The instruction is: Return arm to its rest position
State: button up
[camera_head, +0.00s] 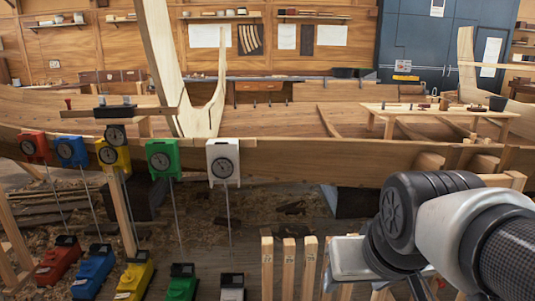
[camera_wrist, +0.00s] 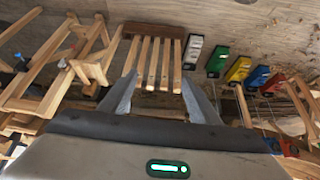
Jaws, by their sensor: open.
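My arm (camera_head: 450,235) reaches in from the lower right of the head view, over the floor in front of the wooden hull. My gripper (camera_wrist: 160,84) shows in the wrist view with its two grey fingers spread wide and nothing between them. Beyond the fingertips, apart from them, several pale wooden slats (camera_wrist: 153,62) stand side by side against a dark brown block (camera_wrist: 152,31). In the head view I cannot make out the fingers.
The hull's plank side (camera_head: 300,163) runs across the head view, with red, blue, yellow, green and white dial units (camera_head: 223,162) along it. Matching coloured boxes (camera_head: 182,284) stand below; they also show in the wrist view (camera_wrist: 217,62). Wooden trestles (camera_wrist: 70,65) stand at the wrist view's left.

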jog(key=s, duration=0.5)
notch_tip(320, 180, up, 27)
jog(key=p, duration=2.8)
jog(key=shift+w+a+r+g, duration=0.15)
jog(key=shift+w+r+g, duration=0.05)
jog(key=shift+w+g, duration=0.1)
